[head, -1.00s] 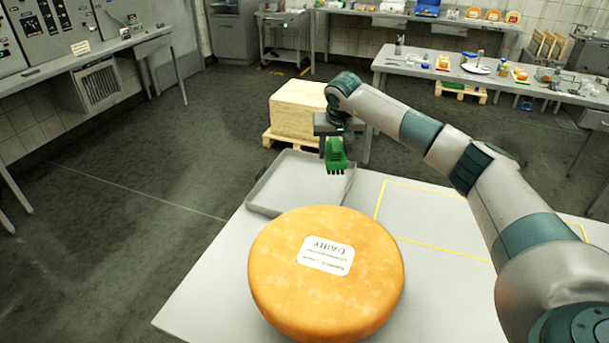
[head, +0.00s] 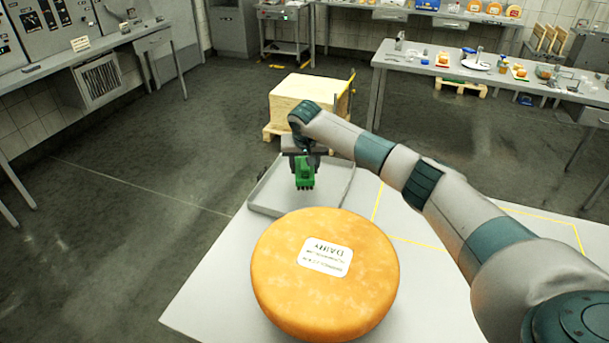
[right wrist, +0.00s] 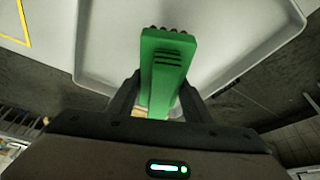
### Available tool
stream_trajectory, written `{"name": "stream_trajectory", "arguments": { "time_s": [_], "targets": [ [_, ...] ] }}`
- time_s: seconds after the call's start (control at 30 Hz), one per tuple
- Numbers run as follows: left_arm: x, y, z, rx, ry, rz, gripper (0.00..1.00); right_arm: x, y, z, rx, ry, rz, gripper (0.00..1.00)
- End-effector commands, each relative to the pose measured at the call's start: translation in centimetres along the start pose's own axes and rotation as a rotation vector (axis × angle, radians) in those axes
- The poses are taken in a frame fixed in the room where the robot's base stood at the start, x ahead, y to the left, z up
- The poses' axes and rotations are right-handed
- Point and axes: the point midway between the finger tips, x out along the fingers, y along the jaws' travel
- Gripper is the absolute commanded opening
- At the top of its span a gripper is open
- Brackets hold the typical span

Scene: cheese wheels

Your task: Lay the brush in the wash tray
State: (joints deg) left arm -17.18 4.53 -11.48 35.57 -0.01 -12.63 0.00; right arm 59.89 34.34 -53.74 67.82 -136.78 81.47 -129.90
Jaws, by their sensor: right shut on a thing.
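The green brush (head: 304,172) is held in my right gripper (head: 304,160), over the grey wash tray (head: 339,187). In the right wrist view the brush (right wrist: 165,70) sits between the two dark fingers of the gripper (right wrist: 160,95), with its bristles pointing away towards the tray. The tray (right wrist: 85,75) shows behind it there. In the head view the brush appears above the tray's inside; its exact height cannot be told. My left gripper is not in view.
A large orange cheese wheel (head: 290,270) with a white label stands on the table (head: 215,285), just in front of the tray. A yellow outlined area (head: 410,215) to the right is clear. A pale block (head: 300,100) on a pallet stands on the floor behind.

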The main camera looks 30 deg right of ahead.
Motion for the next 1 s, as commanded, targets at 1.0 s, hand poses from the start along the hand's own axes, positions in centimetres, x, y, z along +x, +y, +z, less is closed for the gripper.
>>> {"name": "stream_trajectory", "arguments": {
  "time_s": [1.0],
  "targets": [
    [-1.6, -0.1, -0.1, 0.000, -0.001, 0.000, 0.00, 3.5, 0.0, 1.5, 0.000, -0.001, 0.000, 0.64]
  ]
}}
